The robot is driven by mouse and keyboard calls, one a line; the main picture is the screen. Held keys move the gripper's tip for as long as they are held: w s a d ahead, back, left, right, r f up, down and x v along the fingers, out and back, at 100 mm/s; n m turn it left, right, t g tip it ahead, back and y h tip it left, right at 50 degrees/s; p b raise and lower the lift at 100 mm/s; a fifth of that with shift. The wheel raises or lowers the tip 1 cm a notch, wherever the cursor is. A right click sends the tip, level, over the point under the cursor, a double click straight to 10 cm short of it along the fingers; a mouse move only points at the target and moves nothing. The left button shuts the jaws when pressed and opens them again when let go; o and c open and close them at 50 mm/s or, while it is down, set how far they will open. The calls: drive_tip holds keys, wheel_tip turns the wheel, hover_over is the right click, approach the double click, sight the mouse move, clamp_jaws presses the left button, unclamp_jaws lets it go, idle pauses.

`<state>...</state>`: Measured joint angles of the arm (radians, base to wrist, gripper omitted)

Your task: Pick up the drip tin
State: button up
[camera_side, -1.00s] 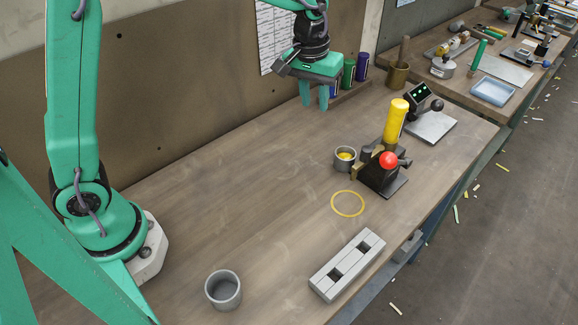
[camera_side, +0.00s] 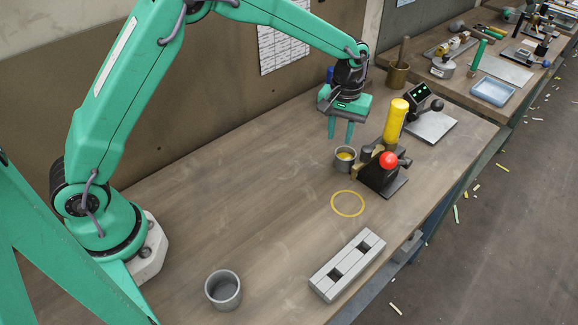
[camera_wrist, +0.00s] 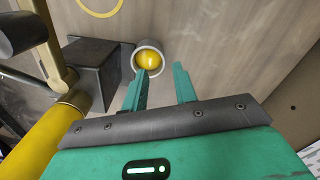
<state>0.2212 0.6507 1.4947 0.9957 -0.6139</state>
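The drip tin looks to be the small grey round tin (camera_side: 344,166) with yellow inside, standing upright on the bench beside the black clamp stand. It also shows in the wrist view (camera_wrist: 148,47), top centre, with its yellow contents visible. My gripper (camera_side: 340,138) is above the tin and slightly to its left in the side view, pointing down. Its two green fingers are apart with nothing between them. In the wrist view my gripper (camera_wrist: 161,70) has its left fingertip overlapping the tin's lower edge; I cannot tell if they touch.
The black stand (camera_side: 382,175) with a red knob and an upright yellow roll (camera_side: 396,121) is close on the tin's right. A yellow ring (camera_side: 348,204) lies in front. An empty grey cup (camera_side: 223,290) and a slotted grey block (camera_side: 347,265) are nearer. The bench's left middle is clear.

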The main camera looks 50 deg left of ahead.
sight(337, 151)
drive_tip(key=shift+f, duration=0.8)
drive_tip(key=shift+w+a+f, duration=0.1)
drive_tip(key=shift+f, duration=1.2)
drive_tip(key=shift+a+f, duration=0.1)
drive_tip(key=shift+f, duration=1.2)
drive_tip(key=shift+c, duration=0.2)
drive_tip(key=shift+r, duration=0.1)
clamp_jaws()
